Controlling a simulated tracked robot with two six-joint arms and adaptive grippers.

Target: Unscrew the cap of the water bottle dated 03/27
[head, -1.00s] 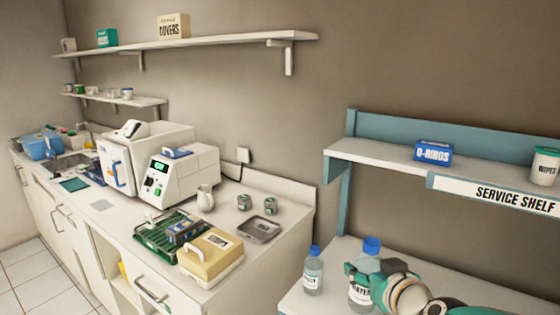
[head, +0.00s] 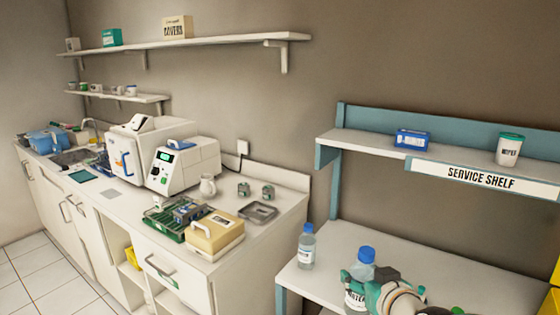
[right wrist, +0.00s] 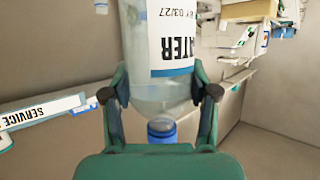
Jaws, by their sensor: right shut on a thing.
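The water bottle (right wrist: 165,85) fills the middle of the right wrist view, where it shows upside down with a "WATER" label (right wrist: 170,38) reading "BY 03/27" and a blue cap (right wrist: 162,131) near my palm. My right gripper (right wrist: 160,95) is shut on this bottle, its fingers on either side near the shoulder. In the head view the bottle's blue cap (head: 366,254) rises above my right gripper (head: 368,288), which hides part of the body. I cannot tell whether its base touches the worktop. My left gripper is out of view.
A smaller bottle with a blue cap (head: 306,247) stands on the white worktop (head: 440,268) to the left. Above is the service shelf (head: 470,176) with a blue box (head: 411,139) and a wipes tub (head: 509,149). The worktop behind the held bottle is clear.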

